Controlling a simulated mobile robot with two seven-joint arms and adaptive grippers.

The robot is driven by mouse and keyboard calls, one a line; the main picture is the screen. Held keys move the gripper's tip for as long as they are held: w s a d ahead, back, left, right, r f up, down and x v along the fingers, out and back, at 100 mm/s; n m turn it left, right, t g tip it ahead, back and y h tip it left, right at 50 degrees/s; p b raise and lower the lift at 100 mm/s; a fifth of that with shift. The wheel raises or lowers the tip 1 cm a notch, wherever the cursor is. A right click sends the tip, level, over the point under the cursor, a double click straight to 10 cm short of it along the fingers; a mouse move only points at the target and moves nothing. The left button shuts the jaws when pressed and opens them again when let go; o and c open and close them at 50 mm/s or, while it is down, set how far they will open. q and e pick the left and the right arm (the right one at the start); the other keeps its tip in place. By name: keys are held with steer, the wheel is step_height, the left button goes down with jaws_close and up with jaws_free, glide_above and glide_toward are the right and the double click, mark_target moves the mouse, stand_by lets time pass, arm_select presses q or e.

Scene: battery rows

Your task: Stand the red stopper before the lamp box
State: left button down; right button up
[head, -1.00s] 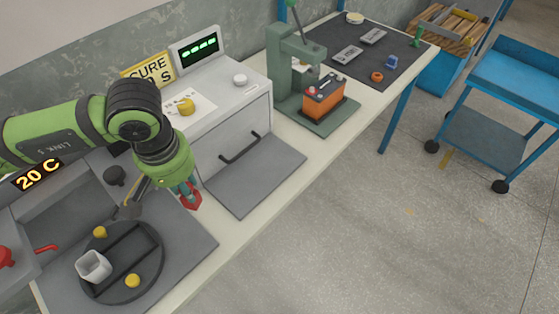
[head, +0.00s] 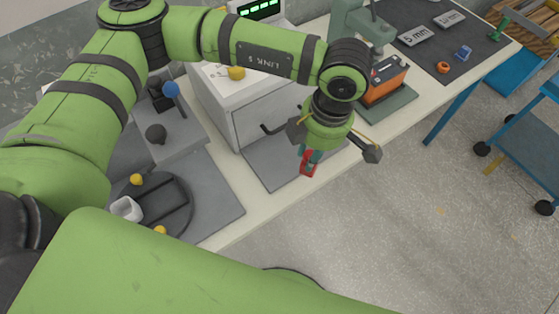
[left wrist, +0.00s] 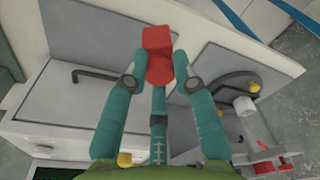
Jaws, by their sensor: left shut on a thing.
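My left gripper (head: 311,154) is shut on the red stopper (head: 308,165). My right gripper is not in view.
An orange battery (head: 383,82) stands by a green press (head: 352,20) right of the lamp box. A round dark tray (head: 172,200) with a white cup (head: 126,209) and yellow pieces is at left. A yellow piece (head: 236,73) sits on the lamp box. The bench front edge is close.

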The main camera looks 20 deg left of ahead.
arm_select(q)
steer(key=shift+s+d+n, duration=0.25)
steer(key=shift+d+n, duration=0.5)
steer(key=shift+n, duration=0.35)
steer(key=shift+d+f+n, duration=0.1)
steer(key=shift+n, duration=0.2)
steer(key=shift+w+a+f+p, duration=0.15)
steer(key=shift+w+a+p, duration=0.05)
steer(key=shift+p, duration=0.15)
steer(key=w+a+f+p, duration=0.1)
steer(key=a+f+p, duration=0.1)
steer(key=a+f, duration=0.1)
steer(key=w+a+f+p, duration=0.2)
steer(key=a+f, duration=0.1)
steer(key=w+a+f+p, duration=0.2)
steer(key=a+f, duration=0.1)
steer(key=f, duration=0.1)
steer(key=shift+w+a+p, duration=0.2)
steer(key=shift+a+p, duration=0.1)
steer(key=shift+f, duration=0.4)
